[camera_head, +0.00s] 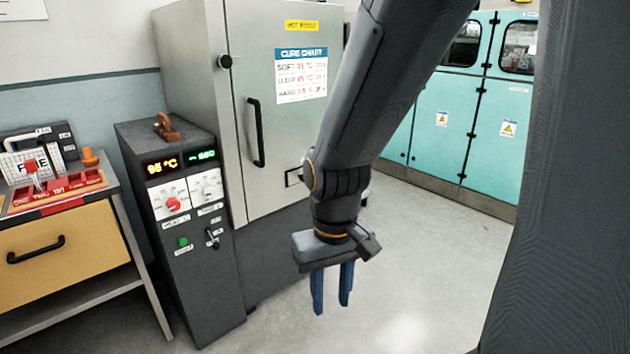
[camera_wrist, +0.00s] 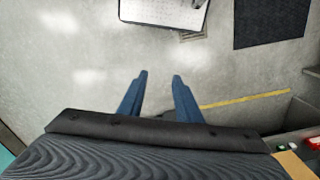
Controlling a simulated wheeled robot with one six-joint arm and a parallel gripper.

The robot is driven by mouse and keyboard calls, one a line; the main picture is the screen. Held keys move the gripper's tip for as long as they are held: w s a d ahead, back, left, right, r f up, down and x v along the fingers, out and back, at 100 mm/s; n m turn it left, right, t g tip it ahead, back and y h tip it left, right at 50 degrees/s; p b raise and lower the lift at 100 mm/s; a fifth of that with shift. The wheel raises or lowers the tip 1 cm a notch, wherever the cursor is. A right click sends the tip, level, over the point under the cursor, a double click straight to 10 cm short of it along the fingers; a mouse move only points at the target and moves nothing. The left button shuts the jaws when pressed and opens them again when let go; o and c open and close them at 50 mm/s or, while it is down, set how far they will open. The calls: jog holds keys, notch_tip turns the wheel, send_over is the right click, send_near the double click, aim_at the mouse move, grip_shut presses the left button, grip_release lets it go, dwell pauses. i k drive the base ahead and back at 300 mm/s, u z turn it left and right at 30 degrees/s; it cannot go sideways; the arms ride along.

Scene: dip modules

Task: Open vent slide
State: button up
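A tall grey oven cabinet (camera_head: 262,120) stands left of centre in the head view, its door shut with a black bar handle (camera_head: 256,132). A small dark framed slot (camera_head: 294,177) is low on the door's right side, partly behind my arm; it may be the vent slide, but I cannot tell its position. My gripper (camera_head: 331,306) hangs in front of and right of the cabinet, fingers pointing down and apart, with nothing between them. It also shows in the wrist view (camera_wrist: 160,76), open over bare floor.
A dark control box (camera_head: 185,240) with dials, a lever and lit displays stands left of the cabinet. A bench with a yellow drawer (camera_head: 60,255) and red tray is at far left. Teal cabinets (camera_head: 455,125) line the back right. Floor between is clear.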

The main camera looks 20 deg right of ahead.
aim_at(297, 176)
jog(key=z, duration=0.3)
jog(key=i, duration=0.5)
jog(key=k, duration=0.5)
jog(key=z, duration=1.2)
jog(key=i, duration=1.15)
jog(key=u, duration=2.1)
